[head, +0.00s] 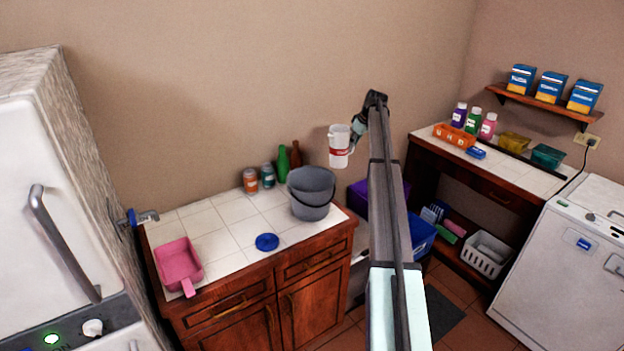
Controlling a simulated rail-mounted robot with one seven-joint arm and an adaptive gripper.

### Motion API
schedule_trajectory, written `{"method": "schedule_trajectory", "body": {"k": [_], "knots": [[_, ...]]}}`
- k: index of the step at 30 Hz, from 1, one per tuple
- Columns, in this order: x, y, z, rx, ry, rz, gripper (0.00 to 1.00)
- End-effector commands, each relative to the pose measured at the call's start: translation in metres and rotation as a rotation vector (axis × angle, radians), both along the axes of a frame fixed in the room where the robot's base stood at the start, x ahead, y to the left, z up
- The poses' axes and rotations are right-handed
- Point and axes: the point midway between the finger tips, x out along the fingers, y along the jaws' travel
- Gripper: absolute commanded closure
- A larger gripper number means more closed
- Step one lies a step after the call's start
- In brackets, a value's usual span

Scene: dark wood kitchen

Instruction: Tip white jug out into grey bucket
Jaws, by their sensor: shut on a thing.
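The white jug (339,147) with a red band is held in the air, roughly upright, up and to the right of the bucket. My gripper (354,134) is shut on the jug at its right side; the fingertips are small and partly hidden. The grey bucket (311,205) stands upright on the white tiled counter near its right end, with its dark handle hanging at the front. What is inside the jug and the bucket cannot be made out.
On the tiled counter (224,215) are a pink scoop (179,264), a blue lid (267,242), two small jars (250,180) and green and brown bottles (283,163) behind the bucket. A purple box (359,197) lies right of the counter. A second counter (520,174) stands at right.

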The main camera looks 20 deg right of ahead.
Motion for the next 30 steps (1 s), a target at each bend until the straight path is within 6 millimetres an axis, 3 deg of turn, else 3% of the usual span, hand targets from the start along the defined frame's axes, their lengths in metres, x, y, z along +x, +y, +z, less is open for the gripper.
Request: {"method": "schedule_trajectory", "body": {"k": [14,30], "knots": [[-0.001,0.002,-0.001,-0.037,-0.01,0.002,1.0],[-0.005,0.015,-0.014,-0.334,-0.068,0.002,1.0]]}}
